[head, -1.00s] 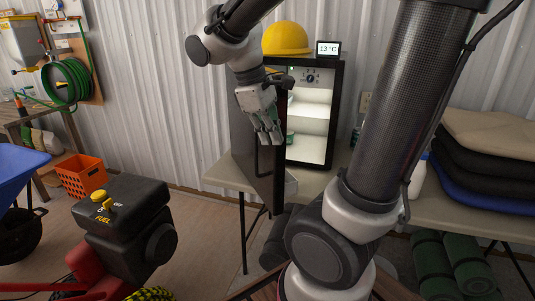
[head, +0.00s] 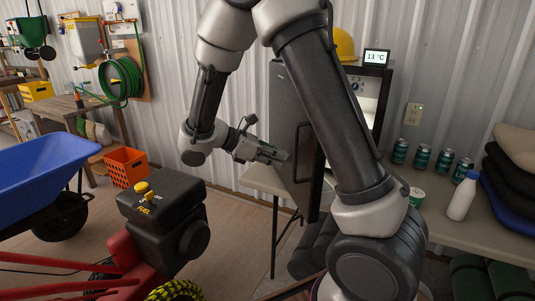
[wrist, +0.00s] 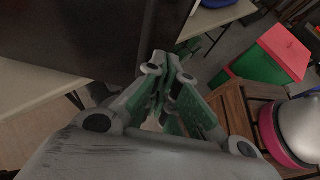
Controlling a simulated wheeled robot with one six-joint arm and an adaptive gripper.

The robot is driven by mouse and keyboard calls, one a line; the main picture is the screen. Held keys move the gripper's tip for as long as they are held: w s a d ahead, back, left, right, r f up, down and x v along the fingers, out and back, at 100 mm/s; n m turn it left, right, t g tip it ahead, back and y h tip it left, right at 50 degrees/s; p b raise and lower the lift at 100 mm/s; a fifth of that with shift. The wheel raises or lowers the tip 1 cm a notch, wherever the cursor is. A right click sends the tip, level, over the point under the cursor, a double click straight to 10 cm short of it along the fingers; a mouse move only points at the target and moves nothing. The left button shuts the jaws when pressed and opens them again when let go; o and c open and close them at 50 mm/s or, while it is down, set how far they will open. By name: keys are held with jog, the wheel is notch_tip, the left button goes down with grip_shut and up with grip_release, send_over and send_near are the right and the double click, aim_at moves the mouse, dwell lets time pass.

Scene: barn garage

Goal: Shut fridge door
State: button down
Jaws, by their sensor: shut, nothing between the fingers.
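The small black fridge (head: 386,90) stands on a table against the wall, with its lit white inside partly visible behind my arm. Its dark door (head: 291,95) stands open, swung out toward me, with a bar handle on its outer face. My gripper (head: 286,155) is shut and empty, to the left of the door's outer face with its tips near the handle; I cannot tell whether they touch. In the wrist view, the closed fingers (wrist: 162,65) lie beside a large dark panel (wrist: 75,30), which looks like the door.
On the table (head: 428,224), several green cans (head: 422,157), a white bottle (head: 462,197) and stacked cushions (head: 505,165) stand right of the fridge. A yellow helmet (head: 345,46) and temperature display (head: 376,57) sit on top. A red machine (head: 142,250) and blue wheelbarrow (head: 45,170) are at left.

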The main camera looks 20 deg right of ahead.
jog(key=d, duration=0.2)
jog(key=d+f, duration=0.1)
jog(key=d, duration=0.1)
jog(key=s+d, duration=0.1)
jog(key=d, duration=0.1)
jog(key=shift+d+f, duration=0.2)
jog(key=shift+f, duration=0.2)
jog(key=shift+d, duration=0.35)
